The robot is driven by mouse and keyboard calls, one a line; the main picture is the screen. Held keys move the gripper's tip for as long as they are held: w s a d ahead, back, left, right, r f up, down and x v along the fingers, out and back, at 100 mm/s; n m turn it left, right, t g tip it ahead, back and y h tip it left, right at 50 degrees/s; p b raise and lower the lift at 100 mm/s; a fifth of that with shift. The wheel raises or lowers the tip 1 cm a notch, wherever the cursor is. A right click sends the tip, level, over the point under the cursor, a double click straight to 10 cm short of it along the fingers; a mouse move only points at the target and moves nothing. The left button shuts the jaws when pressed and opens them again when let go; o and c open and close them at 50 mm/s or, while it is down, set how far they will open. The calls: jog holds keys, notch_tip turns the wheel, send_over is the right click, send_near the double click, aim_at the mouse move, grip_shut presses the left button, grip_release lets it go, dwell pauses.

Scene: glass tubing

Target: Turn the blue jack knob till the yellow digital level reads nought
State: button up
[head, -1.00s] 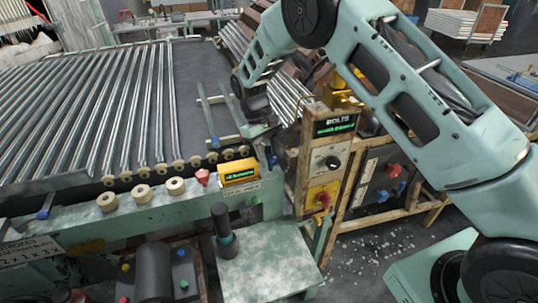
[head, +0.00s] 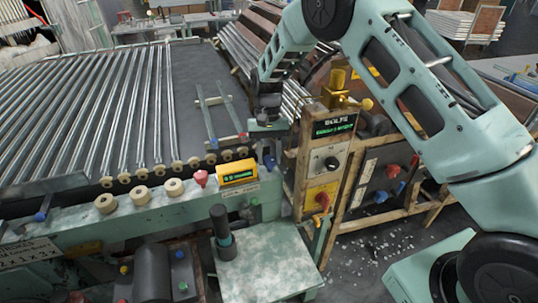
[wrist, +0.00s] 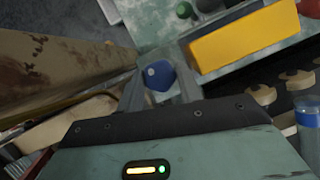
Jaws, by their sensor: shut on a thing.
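The yellow digital level (head: 238,175) sits on the near rail of the pale green frame, its green display lit but too small to read. It also shows in the wrist view (wrist: 242,42), at upper right, with its display turned out of sight. The blue jack knob (wrist: 159,75) is between the two grey fingers of my gripper (wrist: 160,88) in the wrist view. The gripper is shut on it, one finger on each side. In the head view my gripper (head: 268,143) comes down from above onto the blue knob (head: 269,161), just right of the level.
A red knob (head: 201,178) and several pale rollers stand along the rail to the left. A wooden-framed control cabinet (head: 325,158) stands close on the right. A pale green stand (head: 268,258) is in front. Glass tubes (head: 95,105) lie across the bed at left.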

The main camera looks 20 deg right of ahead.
dwell(0.4)
jog(key=o, duration=1)
jog(key=b+v, duration=0.2)
jog(key=v, duration=1.5)
jog(key=shift+r+b, duration=0.25)
jog(key=shift+b, duration=0.15)
jog(key=s+a+r+n+t, duration=0.1)
jog(key=s+a+n, duration=0.1)
jog(key=s+a, duration=0.35)
jog(key=s+a+r+n, duration=0.1)
jog(key=s+a+n, duration=0.1)
jog(key=s, duration=0.6)
jog(key=s+a+r+n+t, duration=0.1)
jog(key=s+a+n, duration=0.1)
jog(key=s+a, duration=0.35)
jog(key=s+d+f+n, duration=0.1)
jog(key=s, duration=0.6)
jog(key=s+d+f+n+t, duration=0.1)
jog(key=s+d+f+n, duration=0.1)
jog(key=s, duration=0.5)
jog(key=s+d+f+n+t, duration=0.1)
jog(key=s+f, duration=0.1)
jog(key=s, duration=0.5)
jog(key=shift+s+d+f+n+h, duration=0.2)
jog(key=shift+d+n+h, duration=0.1)
jog(key=shift+d, duration=0.1)
